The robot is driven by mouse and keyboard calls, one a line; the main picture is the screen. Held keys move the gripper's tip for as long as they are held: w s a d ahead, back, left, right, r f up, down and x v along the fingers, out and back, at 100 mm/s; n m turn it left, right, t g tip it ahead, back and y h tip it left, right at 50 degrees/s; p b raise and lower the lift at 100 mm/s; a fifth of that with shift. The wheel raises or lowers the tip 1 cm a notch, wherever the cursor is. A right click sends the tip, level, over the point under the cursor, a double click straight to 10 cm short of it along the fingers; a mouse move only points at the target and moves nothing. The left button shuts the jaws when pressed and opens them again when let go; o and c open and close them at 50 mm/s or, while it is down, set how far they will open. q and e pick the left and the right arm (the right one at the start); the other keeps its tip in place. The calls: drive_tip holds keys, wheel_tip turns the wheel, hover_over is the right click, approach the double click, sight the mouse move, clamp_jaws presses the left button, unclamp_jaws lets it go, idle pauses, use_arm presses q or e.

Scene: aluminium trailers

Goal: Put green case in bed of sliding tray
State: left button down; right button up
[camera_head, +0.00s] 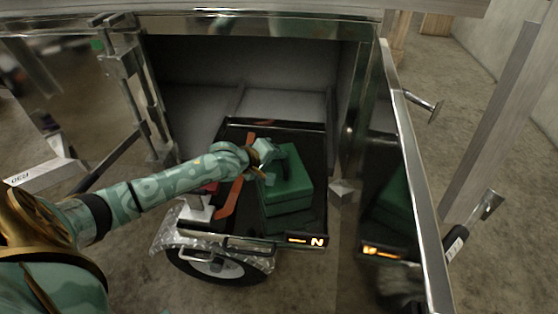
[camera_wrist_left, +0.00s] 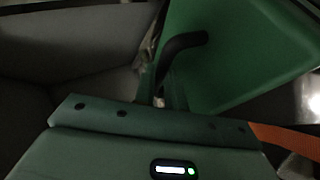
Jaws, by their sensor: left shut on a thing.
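The green case (camera_head: 288,185) is at the right side of the black sliding tray (camera_head: 275,126), in the opening of the trailer compartment. Whether its underside rests fully on the tray I cannot tell. My left gripper (camera_head: 271,160) is at the upper left of the case and shut on its dark handle. In the left wrist view the case (camera_wrist_left: 235,60) fills the upper right, with the black curved handle (camera_wrist_left: 180,45) by the gripper. The fingertips are mostly hidden there. My right gripper is not in view.
A long orange item (camera_head: 235,190) lies on the tray left of the case. The open door (camera_head: 412,190) stands at the right and mirrors the case. A wheel with a metal fender (camera_head: 215,250) is below the tray. The compartment (camera_head: 285,105) behind looks empty.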

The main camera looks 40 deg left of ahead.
use_arm(q)
drive_tip(key=c, duration=1.5)
unclamp_jaws()
drive_tip(key=shift+o, duration=0.2)
